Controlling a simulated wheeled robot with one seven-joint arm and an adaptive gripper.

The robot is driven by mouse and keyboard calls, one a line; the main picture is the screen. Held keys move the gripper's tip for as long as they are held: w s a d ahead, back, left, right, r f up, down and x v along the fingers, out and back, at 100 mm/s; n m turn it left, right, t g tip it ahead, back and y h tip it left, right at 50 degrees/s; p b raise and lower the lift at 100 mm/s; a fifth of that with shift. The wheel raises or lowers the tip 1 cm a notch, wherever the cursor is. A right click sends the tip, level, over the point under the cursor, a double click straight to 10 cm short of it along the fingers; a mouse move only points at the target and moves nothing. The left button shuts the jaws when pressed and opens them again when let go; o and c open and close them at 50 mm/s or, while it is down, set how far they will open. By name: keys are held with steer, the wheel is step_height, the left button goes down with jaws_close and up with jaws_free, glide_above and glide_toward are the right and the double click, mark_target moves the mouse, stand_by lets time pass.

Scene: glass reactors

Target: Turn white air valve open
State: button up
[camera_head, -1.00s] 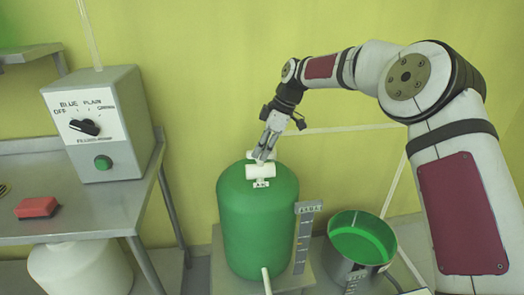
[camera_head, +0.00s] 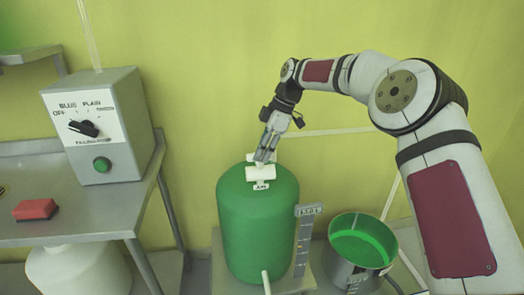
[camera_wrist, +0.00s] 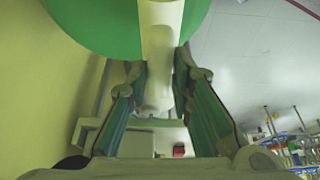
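The white air valve (camera_head: 262,174) is on top of the green tank (camera_head: 258,225), with an "AIR" label on its front. My gripper (camera_head: 264,157) reaches down from above, its fingertips at the back of the valve. In the wrist view, a white bar-shaped valve part (camera_wrist: 158,60) runs between the two fingers of my gripper (camera_wrist: 160,72). The fingers lie close along both sides of it. Whether they press on it cannot be told. The green tank (camera_wrist: 90,22) fills the top behind it.
A grey control box (camera_head: 112,150) with a black knob and green button stands on the metal table (camera_head: 100,215) at left, by a red block (camera_head: 35,209). A metal pot (camera_head: 345,268) with green contents and a grey level gauge (camera_head: 304,245) stand right of the tank.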

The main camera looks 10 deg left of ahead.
steer(key=shift+o, duration=1)
steer(key=v, duration=1.2)
